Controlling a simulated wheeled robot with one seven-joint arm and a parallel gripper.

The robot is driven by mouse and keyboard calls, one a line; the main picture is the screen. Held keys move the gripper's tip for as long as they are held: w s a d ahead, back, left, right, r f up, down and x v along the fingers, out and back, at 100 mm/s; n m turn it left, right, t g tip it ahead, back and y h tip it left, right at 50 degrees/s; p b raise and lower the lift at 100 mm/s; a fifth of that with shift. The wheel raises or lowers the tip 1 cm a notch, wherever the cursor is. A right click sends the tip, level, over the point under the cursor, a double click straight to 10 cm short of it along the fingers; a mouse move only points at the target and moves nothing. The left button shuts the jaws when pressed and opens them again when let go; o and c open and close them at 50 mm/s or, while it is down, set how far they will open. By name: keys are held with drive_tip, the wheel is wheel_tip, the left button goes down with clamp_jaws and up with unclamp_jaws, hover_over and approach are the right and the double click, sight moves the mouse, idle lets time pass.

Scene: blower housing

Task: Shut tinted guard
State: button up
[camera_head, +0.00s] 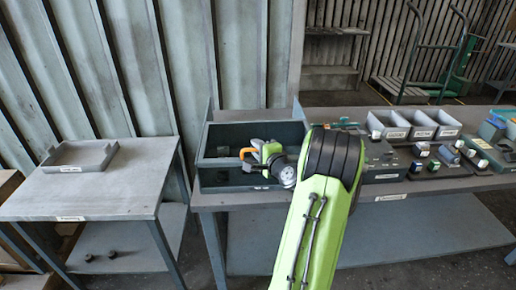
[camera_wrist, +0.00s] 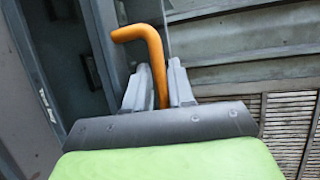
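The blower housing (camera_head: 213,154) is a dark grey box at the left end of the long bench in the head view. A dark panel (camera_head: 222,178) shows at its front; I cannot tell for sure whether this is the tinted guard or how far it is open. My gripper (camera_head: 250,156) is at the housing, its tip partly hidden by my wrist. An orange bent handle (camera_head: 246,152) shows at the tip. In the wrist view the handle (camera_wrist: 148,38) stands between the two fingers of my gripper (camera_wrist: 158,88), which appear closed on it. A dark panel (camera_wrist: 68,60) lies to the left.
Grey bins (camera_head: 412,124), a labelled dark block (camera_head: 380,155) and several small parts stand on the bench to the right. A side table (camera_head: 100,190) with a shallow tray (camera_head: 80,157) stands to the left, across a gap. A corrugated wall rises behind.

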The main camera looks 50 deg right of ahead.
drive_tip(key=b+v, duration=0.1)
drive_tip(key=v, duration=1.4)
drive_tip(key=shift+s+b, duration=0.35)
drive_tip(key=shift+b, duration=0.05)
drive_tip(key=shift+a, duration=0.1)
